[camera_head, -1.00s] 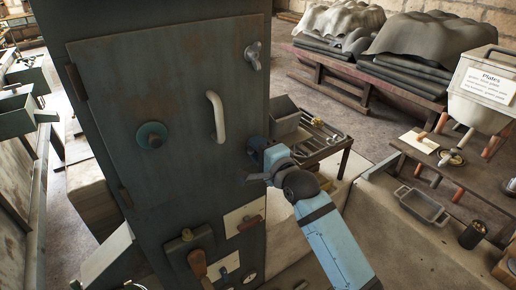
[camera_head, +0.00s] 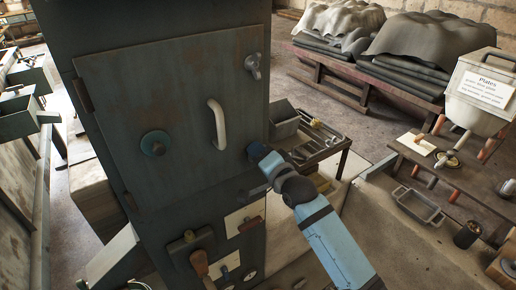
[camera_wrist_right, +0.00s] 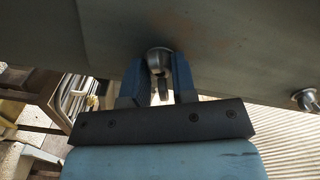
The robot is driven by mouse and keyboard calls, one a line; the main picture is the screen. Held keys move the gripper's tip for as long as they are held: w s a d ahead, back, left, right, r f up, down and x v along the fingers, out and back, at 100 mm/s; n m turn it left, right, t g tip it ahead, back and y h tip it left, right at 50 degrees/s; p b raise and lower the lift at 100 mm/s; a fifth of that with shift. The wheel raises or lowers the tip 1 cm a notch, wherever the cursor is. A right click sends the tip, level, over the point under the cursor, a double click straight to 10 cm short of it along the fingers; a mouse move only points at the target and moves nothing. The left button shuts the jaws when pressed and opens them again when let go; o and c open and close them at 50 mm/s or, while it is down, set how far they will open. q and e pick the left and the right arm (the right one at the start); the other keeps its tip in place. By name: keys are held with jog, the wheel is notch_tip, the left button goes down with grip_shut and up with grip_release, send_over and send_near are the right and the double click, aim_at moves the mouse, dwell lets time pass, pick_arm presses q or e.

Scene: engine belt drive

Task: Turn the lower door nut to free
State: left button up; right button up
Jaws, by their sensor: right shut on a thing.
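The tall grey-green cabinet has a door (camera_head: 175,120) that is closed. The lower door nut (camera_wrist_right: 158,60) is a small metal wing-type fitting on the door's right edge, shown in the right wrist view between my right gripper's fingers. My right gripper (camera_wrist_right: 157,78) is shut on it, with one blue finger on each side. In the head view my right gripper (camera_head: 257,152) reaches the cabinet's right edge and hides the lower nut. The upper door nut (camera_head: 253,66) sits above it on the same edge and also shows in the right wrist view (camera_wrist_right: 306,99). My left gripper is out of view.
A white handle (camera_head: 217,125) and a round teal knob (camera_head: 155,143) stand out from the door. Below are levers (camera_head: 200,264) on the cabinet. A metal bin (camera_head: 284,120) and a low rack (camera_head: 325,148) stand just behind my right gripper.

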jog(key=shift+n+p, duration=2)
jog(key=shift+n, duration=4.3)
jog(key=o, duration=0.9)
